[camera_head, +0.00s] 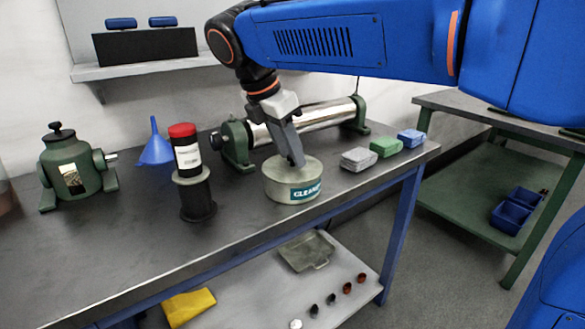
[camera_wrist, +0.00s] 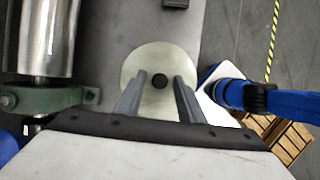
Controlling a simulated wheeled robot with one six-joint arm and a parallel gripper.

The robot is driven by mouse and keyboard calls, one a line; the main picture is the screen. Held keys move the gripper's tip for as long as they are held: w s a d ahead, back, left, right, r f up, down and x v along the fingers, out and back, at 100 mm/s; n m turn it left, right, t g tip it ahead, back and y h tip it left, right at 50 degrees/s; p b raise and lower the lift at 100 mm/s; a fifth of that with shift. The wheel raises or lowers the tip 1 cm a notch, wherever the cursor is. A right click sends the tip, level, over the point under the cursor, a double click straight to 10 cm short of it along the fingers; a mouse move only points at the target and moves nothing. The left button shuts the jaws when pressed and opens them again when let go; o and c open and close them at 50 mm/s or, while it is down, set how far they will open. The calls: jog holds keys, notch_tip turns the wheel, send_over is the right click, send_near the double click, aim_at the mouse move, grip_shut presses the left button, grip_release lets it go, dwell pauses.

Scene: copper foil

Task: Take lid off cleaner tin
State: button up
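The cleaner tin (camera_head: 277,187) is a short, round, pale grey-green tin with a teal label, upright near the front of the bench. Its pale round lid (camera_wrist: 157,54) is on, with a small dark knob (camera_wrist: 159,81) at the centre in the wrist view. My gripper (camera_head: 299,164) points down at the lid from above. In the wrist view its two fingers are apart, one on each side of the knob, with visible gaps. Whether the fingertips touch the lid is unclear. In the head view the gripper hides the knob.
A steel roller on green stands (camera_head: 236,146) lies close behind the tin. Grey (camera_head: 358,160), green (camera_head: 386,147) and blue (camera_head: 411,138) blocks sit to its right. A red-capped bottle (camera_head: 187,156) stands on a black spool (camera_head: 197,199) to its left. The bench front is clear.

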aim_at(290, 156)
grip_shut()
jog(key=shift+r, duration=0.1)
notch_tip(290, 156, up, 10)
dwell(0.5)
